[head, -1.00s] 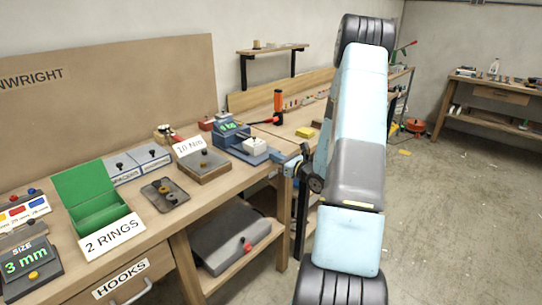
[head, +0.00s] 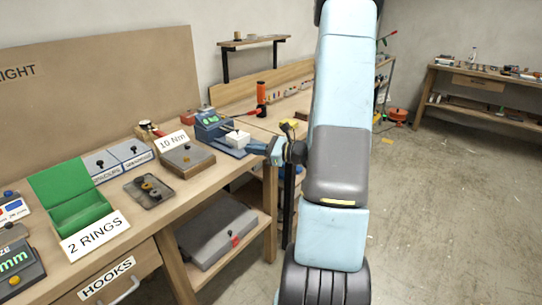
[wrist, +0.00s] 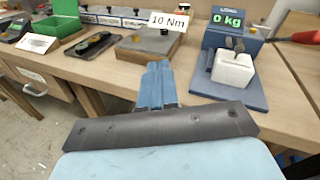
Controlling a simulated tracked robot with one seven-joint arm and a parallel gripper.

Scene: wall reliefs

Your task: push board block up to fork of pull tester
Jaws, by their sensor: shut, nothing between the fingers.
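The pull tester (head: 208,127) is a blue device with a lit green display at the back of the bench. In the wrist view its display (wrist: 229,15) reads 0 kg. The white board block (wrist: 233,70) sits on the tester's blue base plate, in front of the upright housing; it also shows in the head view (head: 237,139). My gripper (wrist: 157,68) is shut and empty, at the bench's front edge, left of the block in the wrist view. In the head view my gripper (head: 252,147) is just right of the block.
A wooden block with a 10 Nm card (head: 186,160) stands left of the tester, then a green box (head: 75,205) marked 2 RINGS. An orange-handled tool (head: 261,95) stands behind.

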